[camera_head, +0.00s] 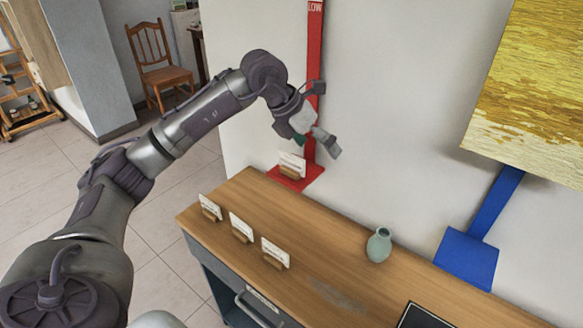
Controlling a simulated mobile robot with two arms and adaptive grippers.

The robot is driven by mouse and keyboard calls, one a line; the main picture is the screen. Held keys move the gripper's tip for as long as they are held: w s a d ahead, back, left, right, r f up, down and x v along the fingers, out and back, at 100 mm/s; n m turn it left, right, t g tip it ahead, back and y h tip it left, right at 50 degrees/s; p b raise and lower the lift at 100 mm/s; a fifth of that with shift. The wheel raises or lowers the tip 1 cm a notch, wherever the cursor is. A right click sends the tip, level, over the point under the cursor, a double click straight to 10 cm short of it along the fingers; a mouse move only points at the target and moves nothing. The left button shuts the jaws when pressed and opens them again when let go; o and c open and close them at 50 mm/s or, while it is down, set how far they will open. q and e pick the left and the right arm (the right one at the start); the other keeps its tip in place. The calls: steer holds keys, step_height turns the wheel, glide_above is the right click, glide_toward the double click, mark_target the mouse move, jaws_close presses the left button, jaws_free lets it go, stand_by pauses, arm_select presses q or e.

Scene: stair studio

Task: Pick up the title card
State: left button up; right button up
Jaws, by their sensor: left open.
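Several small white cards stand in wooden holders, and I cannot tell by sight which is the title card. One card (292,161) stands on the red base (308,178) of a red post by the wall. Three others stand in a row on the wooden top: the left card (210,206), the middle card (241,225) and the right card (275,251). My left gripper (321,146) is open and empty. In the picture it appears just above and right of the card on the red base, in front of the red post. My right gripper is out of view.
The wooden cabinet top (330,265) also bears a pale green vase (379,245) and a dark framed panel (424,317). A blue stand (467,258) and a yellow painting (535,90) are at the right. A wooden chair (165,75) stands behind.

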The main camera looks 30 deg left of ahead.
mark_target(291, 154)
arm_select(q)
steer(key=s+a+r+n+y, duration=0.15)
steer(key=a+y, duration=0.25)
steer(key=a, duration=0.5)
steer(key=shift+g, duration=0.3)
steer(key=x, duration=0.2)
steer(key=p+x, duration=0.1)
steer(key=x, duration=0.4)
steer(key=shift+w+d+r, duration=0.15)
steer(key=shift+w+r, duration=0.05)
steer(key=shift+w, duration=0.1)
steer(key=shift+w+f+p, duration=0.15)
steer(key=shift+f+p, duration=0.15)
steer(key=shift+f, duration=0.2)
steer(key=shift+w+f, duration=0.15)
steer(key=shift+f, duration=0.15)
steer(key=p+x, duration=0.1)
steer(key=x, duration=0.2)
steer(key=shift+w+f+p, duration=0.15)
steer(key=shift+f+p, duration=0.15)
steer(key=shift+p, duration=0.1)
steer(key=shift+w+f, duration=0.2)
steer(key=shift+f, duration=0.2)
steer(key=shift+c, duration=0.3)
